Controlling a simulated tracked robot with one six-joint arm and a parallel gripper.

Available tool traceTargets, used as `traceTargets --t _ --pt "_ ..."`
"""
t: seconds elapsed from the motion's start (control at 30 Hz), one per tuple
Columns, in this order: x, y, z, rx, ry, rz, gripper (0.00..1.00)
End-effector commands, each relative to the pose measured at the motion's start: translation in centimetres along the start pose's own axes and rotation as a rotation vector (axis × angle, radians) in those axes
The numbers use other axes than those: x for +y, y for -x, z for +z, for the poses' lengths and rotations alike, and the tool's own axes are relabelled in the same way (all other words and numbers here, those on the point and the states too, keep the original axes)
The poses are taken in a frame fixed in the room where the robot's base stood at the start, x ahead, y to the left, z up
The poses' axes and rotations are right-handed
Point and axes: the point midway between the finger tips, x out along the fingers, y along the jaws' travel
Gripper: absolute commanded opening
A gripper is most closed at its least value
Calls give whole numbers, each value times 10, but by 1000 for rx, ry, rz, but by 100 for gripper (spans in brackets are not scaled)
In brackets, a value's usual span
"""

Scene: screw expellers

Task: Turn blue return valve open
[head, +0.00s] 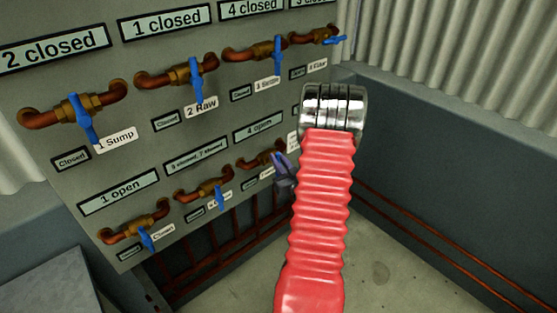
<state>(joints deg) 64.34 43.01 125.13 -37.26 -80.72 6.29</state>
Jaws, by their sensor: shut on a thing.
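A grey panel (215,130) carries two rows of copper pipes with blue-handled valves. My gripper (283,170), dark and small in the head view, is shut at the third lower valve (260,160), on its blue handle. The gripper and my red arm cover much of this handle, so its exact angle is hard to tell. No label reading "return" is legible. The first lower valve (147,238) and second lower valve (219,196) have handles pointing down.
Upper-row valves labelled Sump (84,118) and Raw (196,80) have handles pointing down. Red pipes (440,238) run along the right wall. The floor (385,255) at the right is clear.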

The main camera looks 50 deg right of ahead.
Motion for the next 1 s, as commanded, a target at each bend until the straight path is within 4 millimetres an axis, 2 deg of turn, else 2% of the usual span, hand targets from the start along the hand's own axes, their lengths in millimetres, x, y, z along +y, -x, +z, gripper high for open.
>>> traceTargets --t 0.6,1.0 --pt "-10 3 2 91 337 1 0" --pt "-11 3 2 100 370 1 0"
